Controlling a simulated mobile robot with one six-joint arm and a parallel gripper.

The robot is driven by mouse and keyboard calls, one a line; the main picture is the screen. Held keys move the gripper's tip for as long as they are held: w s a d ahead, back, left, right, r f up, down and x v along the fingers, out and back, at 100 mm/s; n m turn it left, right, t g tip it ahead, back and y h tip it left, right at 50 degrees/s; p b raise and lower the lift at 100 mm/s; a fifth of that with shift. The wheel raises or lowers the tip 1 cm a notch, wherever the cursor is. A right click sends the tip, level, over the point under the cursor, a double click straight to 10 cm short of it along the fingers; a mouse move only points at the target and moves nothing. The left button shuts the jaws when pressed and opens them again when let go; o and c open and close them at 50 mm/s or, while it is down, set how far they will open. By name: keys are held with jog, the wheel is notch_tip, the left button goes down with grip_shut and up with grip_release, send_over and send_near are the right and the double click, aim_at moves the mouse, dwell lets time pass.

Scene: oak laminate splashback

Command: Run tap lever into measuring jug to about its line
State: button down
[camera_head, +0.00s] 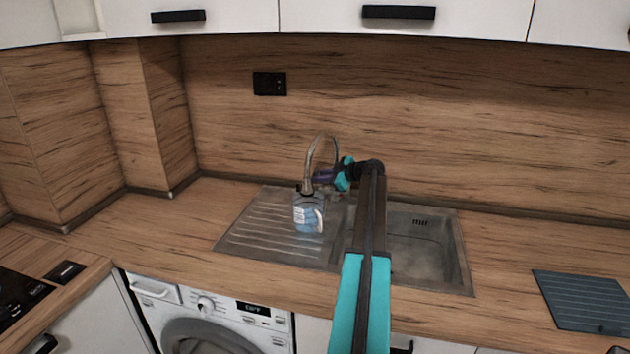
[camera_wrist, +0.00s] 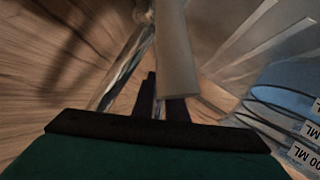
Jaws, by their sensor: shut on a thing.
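The chrome tap (camera_head: 308,160) arches over the sink, with its spout end above the measuring jug (camera_head: 308,215). The clear jug stands upright at the drainboard's right side, beside the bowl. In the wrist view the jug (camera_wrist: 290,105) shows at the right edge with dark rings, "ML" labels and a bluish content; I cannot tell the level against its line. My gripper (camera_head: 322,177) is at the tap, just right of the spout. In the wrist view my gripper (camera_wrist: 160,95) is shut on the grey tap lever (camera_wrist: 176,50). I cannot tell whether water runs.
The steel sink's drainboard (camera_head: 265,228) lies left and its empty bowl (camera_head: 420,245) right, partly behind my arm. A blue-grey board (camera_head: 585,300) lies on the right counter. A hob (camera_head: 18,290) is at far left. A socket (camera_head: 269,83) is on the splashback.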

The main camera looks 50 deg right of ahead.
jog(key=c, duration=1.8)
grip_release()
jog(key=shift+w, duration=0.1)
jog(key=shift+o, duration=0.2)
jog(key=shift+s, duration=0.25)
jog(key=b+v, duration=0.4)
jog(key=v, duration=0.9)
jog(key=shift+s, duration=0.25)
jog(key=shift+d+r, duration=0.1)
